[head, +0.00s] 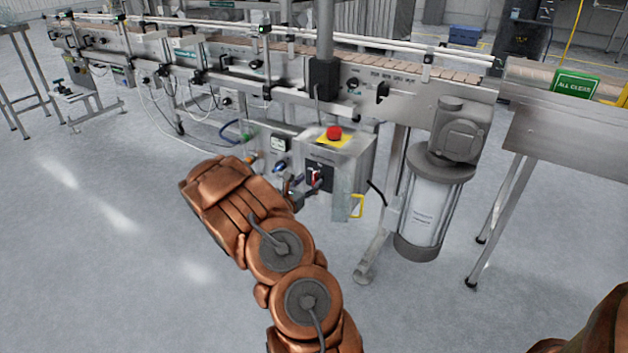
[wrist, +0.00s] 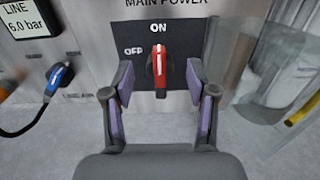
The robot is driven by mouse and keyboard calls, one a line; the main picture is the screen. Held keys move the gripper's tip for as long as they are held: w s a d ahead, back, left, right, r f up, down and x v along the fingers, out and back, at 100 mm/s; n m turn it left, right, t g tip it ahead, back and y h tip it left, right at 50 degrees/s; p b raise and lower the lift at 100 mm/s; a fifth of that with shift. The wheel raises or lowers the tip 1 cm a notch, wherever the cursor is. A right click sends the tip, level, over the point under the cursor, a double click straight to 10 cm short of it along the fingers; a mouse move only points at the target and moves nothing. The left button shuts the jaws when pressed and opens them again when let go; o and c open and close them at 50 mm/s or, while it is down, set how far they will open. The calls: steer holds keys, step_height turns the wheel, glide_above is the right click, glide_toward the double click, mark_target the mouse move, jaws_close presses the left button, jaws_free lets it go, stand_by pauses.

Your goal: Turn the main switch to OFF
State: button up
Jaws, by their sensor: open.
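The main switch (wrist: 157,68) is a red rotary handle on a black plate (wrist: 180,36) under the words MAIN POWER. Its white mark points up toward ON; OFF is at the left. In the head view the switch (head: 315,176) sits on the front of a grey control box (head: 345,165). My gripper (wrist: 160,90) is open in the wrist view, with one finger on each side of the red handle and a gap on both sides. In the head view my gripper (head: 296,193) is small and dark in front of the box.
A red emergency button (head: 334,132) on a yellow plate tops the box. A blue valve handle (wrist: 56,78) with a hose is left of the switch. A clear panel (wrist: 245,70) is at the right. A motor cylinder (head: 430,205) stands right of the box. The floor in front is clear.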

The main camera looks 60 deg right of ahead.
mark_target(313, 178)
steer(key=shift+w+d, duration=0.1)
steer(key=shift+d, duration=1.5)
steer(key=shift+c, duration=0.4)
steer(key=shift+r, duration=0.1)
jaws_close()
